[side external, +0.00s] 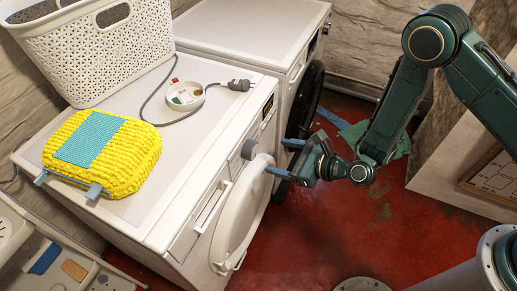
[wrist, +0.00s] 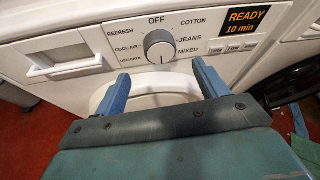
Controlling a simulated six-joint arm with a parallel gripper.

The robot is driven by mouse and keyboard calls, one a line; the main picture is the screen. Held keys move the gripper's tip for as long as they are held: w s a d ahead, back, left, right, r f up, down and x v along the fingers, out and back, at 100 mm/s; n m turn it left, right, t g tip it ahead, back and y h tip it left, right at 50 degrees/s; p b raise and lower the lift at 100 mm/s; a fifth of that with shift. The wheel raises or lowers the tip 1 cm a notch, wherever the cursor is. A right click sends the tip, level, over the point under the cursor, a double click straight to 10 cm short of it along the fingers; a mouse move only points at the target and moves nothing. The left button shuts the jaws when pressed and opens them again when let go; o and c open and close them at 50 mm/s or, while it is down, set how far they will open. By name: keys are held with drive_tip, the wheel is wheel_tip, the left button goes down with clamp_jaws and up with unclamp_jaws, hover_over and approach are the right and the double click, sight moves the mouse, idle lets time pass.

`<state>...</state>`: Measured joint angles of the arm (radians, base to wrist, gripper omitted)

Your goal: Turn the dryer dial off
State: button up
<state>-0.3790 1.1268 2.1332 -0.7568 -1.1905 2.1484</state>
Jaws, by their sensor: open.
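The dryer (side external: 190,215) is a white front-loading machine with a round white door. Its dial (wrist: 159,47) is a round grey knob on the front panel, with OFF printed above it and REFRESH, COOL AIR, COTTON, JEANS and MIXED around it. A light mark shows near the dial's lower edge, seemingly pointing down, away from OFF. The dial also shows in the side view (side external: 249,149). My gripper (wrist: 160,72) is open and empty, its two blue fingers spread to either side of and just below the dial, apart from it. The display (wrist: 252,18) reads READY 10 min.
Red floor (side external: 320,240) lies open in front.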

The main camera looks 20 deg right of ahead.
sight(255, 152)
drive_tip(key=shift+x, duration=4.15)
drive_tip(key=c, duration=1)
drive_tip(key=shift+o, duration=0.2)
drive_tip(key=shift+f, duration=0.1)
drive_tip(key=shift+s+n+t, duration=0.1)
drive_tip(key=shift+n+t, duration=0.2)
drive_tip(key=shift+n, duration=0.2)
drive_tip(key=shift+f+n+t+h, duration=0.15)
drive_tip(key=shift+n+t+h, duration=0.5)
drive_tip(key=shift+n, duration=0.45)
